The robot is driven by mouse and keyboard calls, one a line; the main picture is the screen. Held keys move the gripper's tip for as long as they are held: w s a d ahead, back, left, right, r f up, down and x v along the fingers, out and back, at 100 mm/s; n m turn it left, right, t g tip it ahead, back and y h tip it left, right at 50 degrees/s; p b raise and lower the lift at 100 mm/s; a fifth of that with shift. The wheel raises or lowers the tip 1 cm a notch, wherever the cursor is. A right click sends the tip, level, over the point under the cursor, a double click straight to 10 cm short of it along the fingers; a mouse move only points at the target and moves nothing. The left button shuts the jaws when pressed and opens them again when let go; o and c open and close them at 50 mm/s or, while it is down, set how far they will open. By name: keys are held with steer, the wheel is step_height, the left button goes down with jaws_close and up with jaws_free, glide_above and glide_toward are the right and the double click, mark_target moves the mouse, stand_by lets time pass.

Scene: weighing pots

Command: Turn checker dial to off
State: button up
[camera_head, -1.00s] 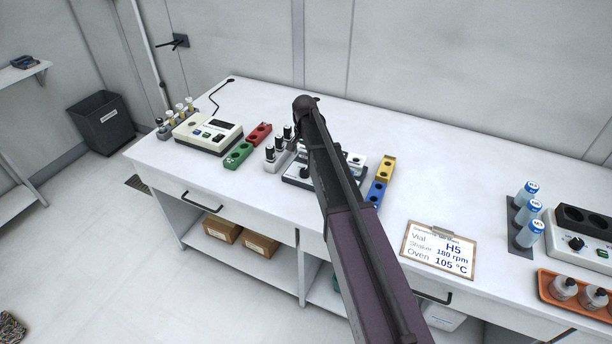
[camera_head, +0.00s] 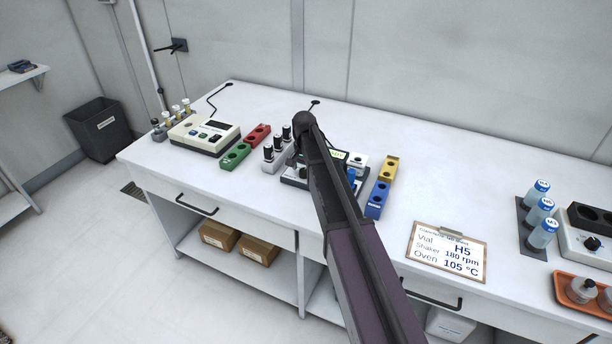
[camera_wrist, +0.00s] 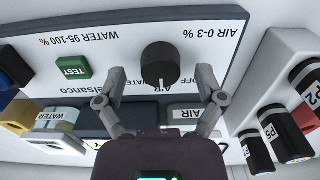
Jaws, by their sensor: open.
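The checker (camera_head: 296,181) sits on the bench in the head view, largely hidden behind my arm. Its white panel (camera_wrist: 108,62) fills the upper wrist view, upside down. The black checker dial (camera_wrist: 159,66) shows there, its small white mark toward the picture's bottom, near AIR. OFF is printed to its lower right, partly covered by a finger. My gripper (camera_wrist: 162,77) is open, a finger at either side below the dial in the picture, with gaps; contact is not visible. In the head view my arm hides the gripper.
Black-capped vials P2 and P5 (camera_wrist: 256,150) stand in a white holder close right in the wrist view. A green TEST button (camera_wrist: 73,67) is left of the dial. Red (camera_head: 257,135), green (camera_head: 234,157), yellow (camera_head: 389,168) and blue (camera_head: 377,200) blocks flank the checker.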

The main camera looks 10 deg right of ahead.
steer(key=shift+f, duration=0.45)
